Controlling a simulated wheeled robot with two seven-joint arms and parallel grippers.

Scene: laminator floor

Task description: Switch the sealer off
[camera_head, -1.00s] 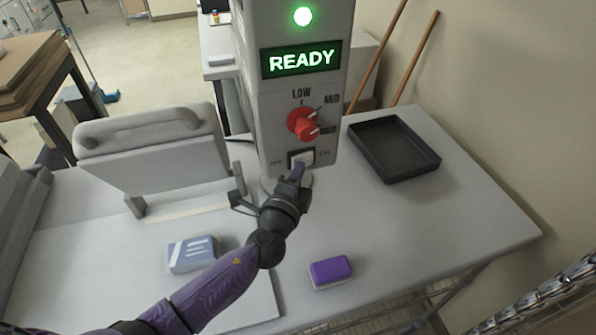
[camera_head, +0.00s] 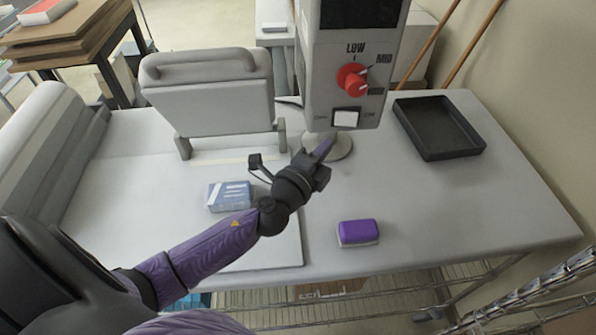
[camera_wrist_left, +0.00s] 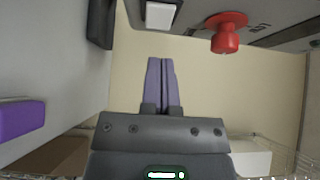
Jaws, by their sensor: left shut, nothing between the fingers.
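The sealer's grey control box (camera_head: 312,80) stands on a round base at the back of the table. Its display (camera_head: 360,12) is dark in the part that shows; the top is cut off. The white rocker switch (camera_head: 347,118) sits low on the front, and it also shows in the left wrist view (camera_wrist_left: 160,15). Above it is a red knob (camera_head: 352,77), also in the left wrist view (camera_wrist_left: 226,36). My left gripper (camera_head: 326,148) is shut and empty, just below and in front of the switch, apart from it. Its closed purple fingers show in the left wrist view (camera_wrist_left: 160,82). My right gripper is not seen.
A black tray (camera_head: 438,157) lies right of the box. A purple-and-white block (camera_head: 358,233) lies at the table's front, and a blue-white box (camera_head: 229,196) is left of my gripper. The hinged grey press (camera_head: 208,100) stands behind.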

